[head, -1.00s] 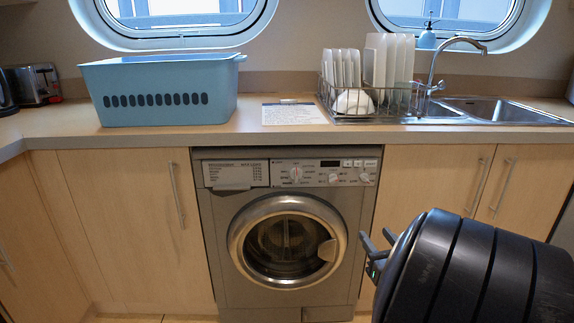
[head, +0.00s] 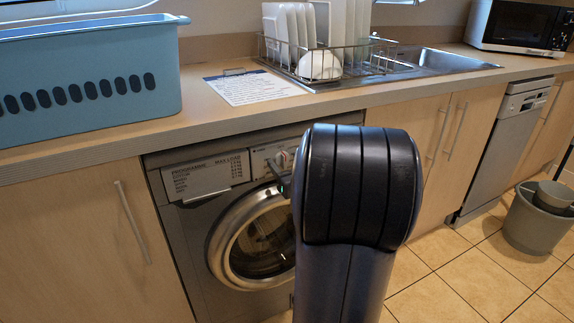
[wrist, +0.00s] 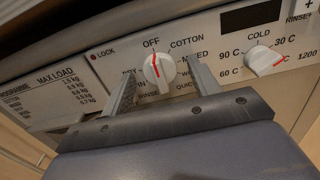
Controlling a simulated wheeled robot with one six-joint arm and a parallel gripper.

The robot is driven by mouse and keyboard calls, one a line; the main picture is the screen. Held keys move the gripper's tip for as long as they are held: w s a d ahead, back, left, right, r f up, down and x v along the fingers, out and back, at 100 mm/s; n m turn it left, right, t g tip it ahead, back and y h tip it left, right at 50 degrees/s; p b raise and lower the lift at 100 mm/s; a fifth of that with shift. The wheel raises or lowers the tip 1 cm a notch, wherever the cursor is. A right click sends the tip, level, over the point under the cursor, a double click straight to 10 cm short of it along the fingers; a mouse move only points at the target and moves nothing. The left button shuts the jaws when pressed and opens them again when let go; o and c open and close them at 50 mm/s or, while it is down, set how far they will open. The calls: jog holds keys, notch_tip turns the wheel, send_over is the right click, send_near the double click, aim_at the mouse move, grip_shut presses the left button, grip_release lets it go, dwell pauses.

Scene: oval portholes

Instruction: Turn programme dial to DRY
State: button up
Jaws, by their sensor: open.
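The programme dial (wrist: 160,72) is a white knob with a red line in the wrist view. Its line points up at OFF. The DRY label (wrist: 128,72) is left of the dial, partly covered by my left finger. My gripper (wrist: 162,68) is open, with one finger on each side of the dial. I see space between the fingers and the knob, but cannot judge their depth against the panel.
A second white knob (wrist: 265,60), for temperature, sits to the right. The round washer door (head: 222,243) is below the panel. The worktop edge (head: 230,122) overhangs it. A grey bin (head: 537,222) stands on the tiled floor at right.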

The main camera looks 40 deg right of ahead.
jog(key=c, duration=1)
